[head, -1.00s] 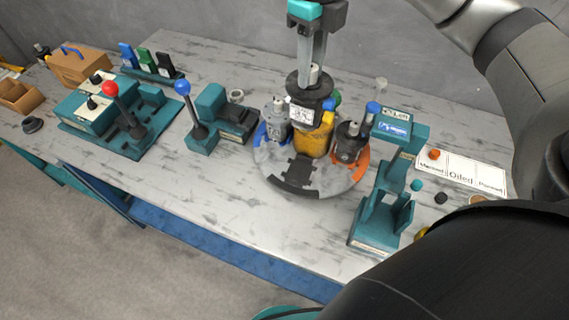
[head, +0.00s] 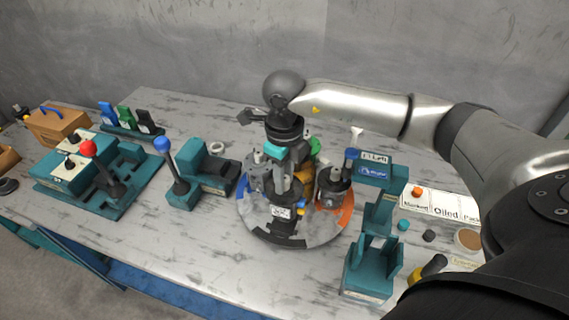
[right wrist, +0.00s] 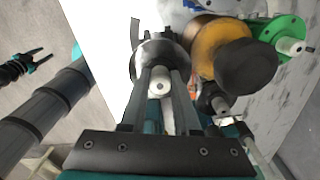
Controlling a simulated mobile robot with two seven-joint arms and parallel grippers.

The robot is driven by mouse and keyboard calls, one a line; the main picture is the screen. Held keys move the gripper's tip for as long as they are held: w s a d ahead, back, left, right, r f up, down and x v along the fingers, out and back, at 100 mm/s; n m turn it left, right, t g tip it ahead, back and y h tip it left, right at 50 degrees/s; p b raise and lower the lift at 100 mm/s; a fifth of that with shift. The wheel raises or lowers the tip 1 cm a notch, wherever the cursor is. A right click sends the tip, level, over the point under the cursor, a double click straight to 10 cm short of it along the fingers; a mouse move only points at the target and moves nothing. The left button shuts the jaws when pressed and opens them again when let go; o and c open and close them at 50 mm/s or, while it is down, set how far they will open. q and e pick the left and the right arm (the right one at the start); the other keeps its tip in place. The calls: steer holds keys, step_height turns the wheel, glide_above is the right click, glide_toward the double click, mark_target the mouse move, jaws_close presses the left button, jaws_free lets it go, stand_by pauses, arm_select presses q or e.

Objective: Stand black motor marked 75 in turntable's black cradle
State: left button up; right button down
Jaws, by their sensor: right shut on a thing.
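My right gripper (head: 283,158) points down and is shut on the top of the black motor (head: 283,212), which has a white label too small to read. In the right wrist view the fingers (right wrist: 160,88) close around the motor's pale shaft end. My left gripper (right wrist: 28,65) seems to show small at the left of the right wrist view, its prongs apart and empty.
A grey motor (head: 259,178) stands left of the held one, a dark motor (head: 332,188) on the orange sector, and a yellow motor (right wrist: 220,48) behind. A teal stand (head: 370,266) is close on the right. A blue-knobbed lever (head: 163,146) stands left. The front-left tabletop is clear.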

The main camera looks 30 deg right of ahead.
steer(key=shift+w+f, duration=0.15)
steer(key=shift+f, duration=2.05)
steer(key=c, duration=1.1)
jaws_free()
steer(key=shift+f, duration=0.2)
steer(key=o, duration=0.5)
steer(key=shift+c, duration=0.2)
steer(key=shift+r, duration=0.1)
step_height(320, 180, up, 12)
steer(key=shift+r, duration=0.1)
